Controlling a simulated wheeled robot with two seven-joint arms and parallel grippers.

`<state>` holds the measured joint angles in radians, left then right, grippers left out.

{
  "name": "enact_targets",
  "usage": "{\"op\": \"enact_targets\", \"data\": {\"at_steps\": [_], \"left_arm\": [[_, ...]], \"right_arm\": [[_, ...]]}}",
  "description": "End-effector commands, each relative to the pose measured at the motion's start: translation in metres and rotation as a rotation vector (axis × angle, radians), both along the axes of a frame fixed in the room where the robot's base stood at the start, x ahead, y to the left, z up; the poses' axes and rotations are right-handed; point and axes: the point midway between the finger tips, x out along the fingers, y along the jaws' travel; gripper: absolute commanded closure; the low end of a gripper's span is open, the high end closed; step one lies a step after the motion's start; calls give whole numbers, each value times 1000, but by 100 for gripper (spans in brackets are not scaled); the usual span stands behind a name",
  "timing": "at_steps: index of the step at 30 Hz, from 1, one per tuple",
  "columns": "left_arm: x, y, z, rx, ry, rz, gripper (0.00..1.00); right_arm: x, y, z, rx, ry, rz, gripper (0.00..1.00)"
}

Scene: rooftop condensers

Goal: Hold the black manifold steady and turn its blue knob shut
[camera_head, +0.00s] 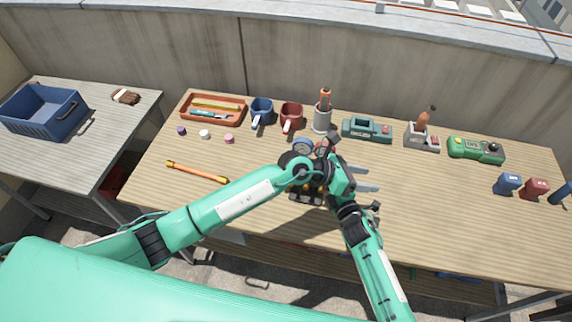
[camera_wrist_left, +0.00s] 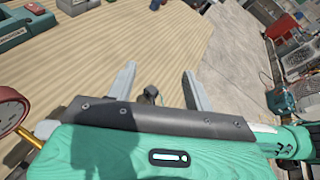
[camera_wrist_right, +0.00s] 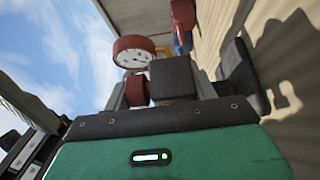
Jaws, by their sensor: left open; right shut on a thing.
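The black manifold (camera_wrist_right: 170,78) fills the gap between the fingers of my right gripper (camera_wrist_right: 158,76) in the right wrist view. A red gauge (camera_wrist_right: 133,52) and a red knob (camera_wrist_right: 137,90) show on its left there. My left gripper (camera_head: 378,180) is open and empty, fingers pointing right above the table. In the left wrist view the red gauge (camera_wrist_left: 9,110) is at the left edge. I cannot make out the blue knob.
Along the back of the table (camera_head: 440,225) stand an orange tray (camera_head: 213,122), a blue mug (camera_head: 261,112), a red mug (camera_head: 291,117), a tool cup (camera_head: 322,119) and several devices. An orange-ended bar (camera_head: 197,172) lies left.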

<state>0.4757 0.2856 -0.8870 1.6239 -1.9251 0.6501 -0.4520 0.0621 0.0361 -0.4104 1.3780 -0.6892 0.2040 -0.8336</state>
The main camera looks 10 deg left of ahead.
Motion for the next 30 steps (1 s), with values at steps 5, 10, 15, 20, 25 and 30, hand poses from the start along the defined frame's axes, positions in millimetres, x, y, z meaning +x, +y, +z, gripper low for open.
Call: {"op": "enact_targets", "data": {"at_steps": [5, 10, 15, 20, 25, 30], "left_arm": [[-2, -4, 5, -183, -128, 151, 48], [2, 12, 7, -291, -249, 360, 48], [1, 47, -3, -321, -352, 616, 48], [-8, 92, -23, -271, -424, 879, 48], [-29, 143, -49, -150, -468, 1135, 48], [-50, 179, -68, -31, -482, 1301, 48]], "right_arm": [[-1, 0, -1, -2, 3, 0, 100], [-1, 0, -2, -2, 3, 0, 100], [-1, 0, -2, -2, 3, 0, 100], [-1, 0, -2, -2, 3, 0, 100], [-1, 0, -2, -2, 3, 0, 100], [-1, 0, -2, -2, 3, 0, 100]]}}
